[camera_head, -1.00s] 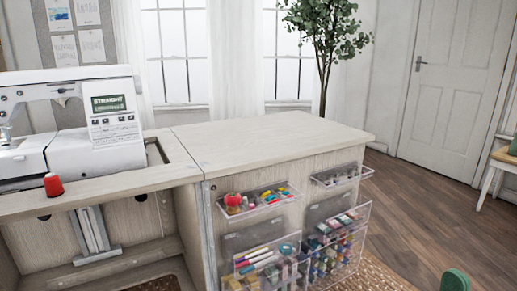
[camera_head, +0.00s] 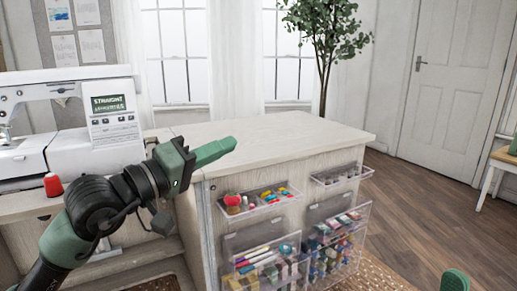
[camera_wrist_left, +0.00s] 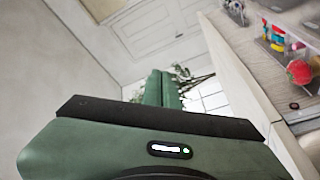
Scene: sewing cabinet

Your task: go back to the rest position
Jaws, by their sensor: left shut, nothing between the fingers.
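My left gripper (camera_head: 213,151) comes in from the lower left in the head view. It is shut and empty, its green fingers pointing right in front of the cabinet's wooden top (camera_head: 270,136). In the left wrist view the closed fingers (camera_wrist_left: 162,90) lie side by side with nothing between them. My left arm covers part of the sewing machine's table and the cabinet front.
The white sewing machine (camera_head: 95,110) and a red thread spool (camera_head: 53,185) stand left, close to my arm. Clear bins (camera_head: 268,200) stick out from the cabinet front. The cabinet top is bare. Wooden floor (camera_head: 425,215) is open at right.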

